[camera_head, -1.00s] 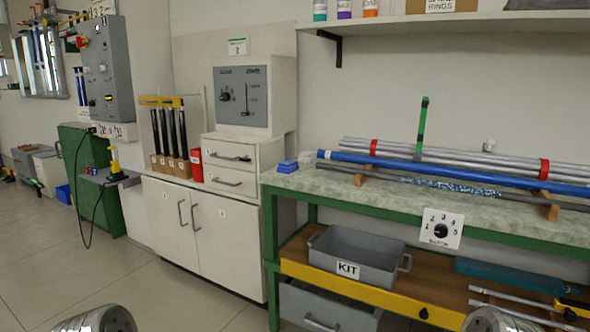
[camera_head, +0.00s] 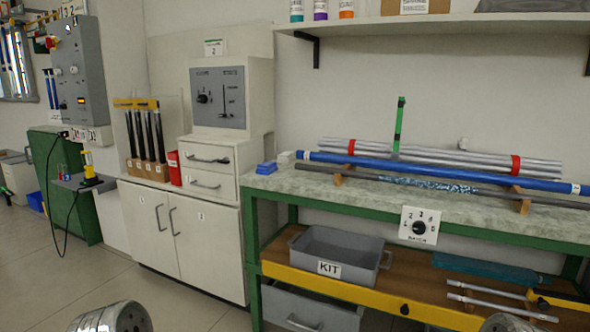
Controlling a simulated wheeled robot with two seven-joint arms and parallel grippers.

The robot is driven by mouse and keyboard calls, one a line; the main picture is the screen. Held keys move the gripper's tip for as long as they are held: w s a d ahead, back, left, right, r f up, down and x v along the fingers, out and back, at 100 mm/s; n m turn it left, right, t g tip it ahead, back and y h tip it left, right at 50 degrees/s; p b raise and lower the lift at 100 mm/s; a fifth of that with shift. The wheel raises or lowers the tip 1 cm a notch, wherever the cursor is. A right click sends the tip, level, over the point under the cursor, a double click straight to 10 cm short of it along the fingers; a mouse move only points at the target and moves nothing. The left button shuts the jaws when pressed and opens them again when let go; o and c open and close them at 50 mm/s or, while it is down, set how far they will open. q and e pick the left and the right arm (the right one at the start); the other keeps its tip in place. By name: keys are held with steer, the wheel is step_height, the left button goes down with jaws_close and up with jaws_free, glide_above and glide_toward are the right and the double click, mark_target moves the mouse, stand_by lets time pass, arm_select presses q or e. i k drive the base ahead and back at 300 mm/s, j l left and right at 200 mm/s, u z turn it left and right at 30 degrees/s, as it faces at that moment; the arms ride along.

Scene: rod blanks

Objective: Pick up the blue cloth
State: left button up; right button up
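The blue cloth (camera_head: 266,168) is a small folded stack on the left end of the green-framed bench's speckled top (camera_head: 290,182). A small whitish block (camera_head: 286,157) lies just to its right, near the end of the blue rod. Neither of my grippers is in view. Only rounded metal parts of my arms show at the bottom edge, well short of the bench and the cloth.
A long blue rod (camera_head: 440,170), grey rods and red-banded tubes (camera_head: 440,153) rest on the bench on wooden supports. A grey KIT bin (camera_head: 335,254) stands on the lower shelf. A white cabinet (camera_head: 185,232) adjoins the bench's left side. Floor in front of the cabinet is clear.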

mark_target(267, 168)
steer(key=i+j+z, duration=0.1)
steer(key=z, duration=0.3)
steer(key=i+j+z, duration=0.1)
steer(key=j+z, duration=0.45)
steer(key=z, duration=0.25)
